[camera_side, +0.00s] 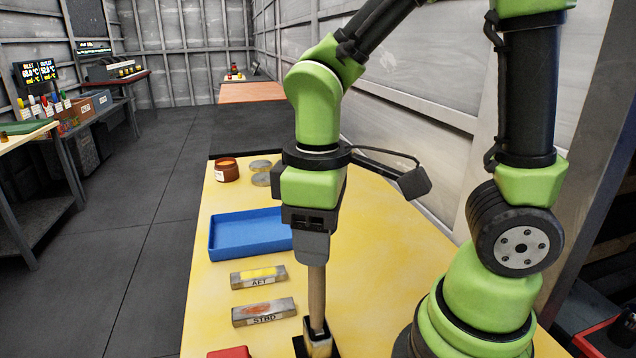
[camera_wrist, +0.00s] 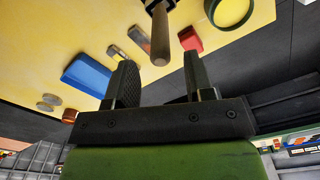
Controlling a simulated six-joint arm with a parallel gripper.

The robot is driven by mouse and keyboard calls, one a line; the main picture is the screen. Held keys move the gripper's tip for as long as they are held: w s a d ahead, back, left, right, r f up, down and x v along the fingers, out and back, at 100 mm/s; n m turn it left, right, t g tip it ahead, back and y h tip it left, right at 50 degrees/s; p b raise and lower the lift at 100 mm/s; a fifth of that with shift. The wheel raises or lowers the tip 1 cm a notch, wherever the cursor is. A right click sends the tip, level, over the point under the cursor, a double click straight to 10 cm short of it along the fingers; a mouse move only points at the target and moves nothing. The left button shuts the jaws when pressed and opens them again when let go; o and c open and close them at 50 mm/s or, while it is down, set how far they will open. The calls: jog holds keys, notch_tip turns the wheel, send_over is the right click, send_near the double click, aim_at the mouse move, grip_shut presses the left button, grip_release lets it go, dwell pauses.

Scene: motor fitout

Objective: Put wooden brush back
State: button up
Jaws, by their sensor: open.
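The wooden brush shows as a round brown handle (camera_side: 317,297), standing upright with its lower end in a small dark metal-edged holder (camera_side: 318,345) at the front of the yellow table. Its bristle end is not visible. In the wrist view the handle (camera_wrist: 160,38) points towards me, and its free end appears between the two fingertips. My gripper (camera_side: 313,252) points down directly over the handle, and its fingers hide the handle's top in the side view. In the wrist view my gripper (camera_wrist: 160,62) is open, with a visible gap on both sides of the handle.
A blue tray (camera_side: 232,252) lies left of the gripper. Blocks marked AFT (camera_side: 258,284) and STBD (camera_side: 263,319) lie left of the holder. A red object (camera_side: 230,353) is at the front edge. A brown jar (camera_side: 226,175) and grey discs (camera_side: 261,172) stand farther back.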

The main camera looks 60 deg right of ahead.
notch_tip(320, 180, up, 7)
jog(key=shift+r, duration=0.1)
jog(key=s+d+r+m+t+y, duration=0.2)
jog(key=s+r+m+t, duration=0.1)
jog(key=m+t, duration=0.4)
jog(key=shift+s+m, duration=0.3)
jog(key=shift+s, duration=0.55)
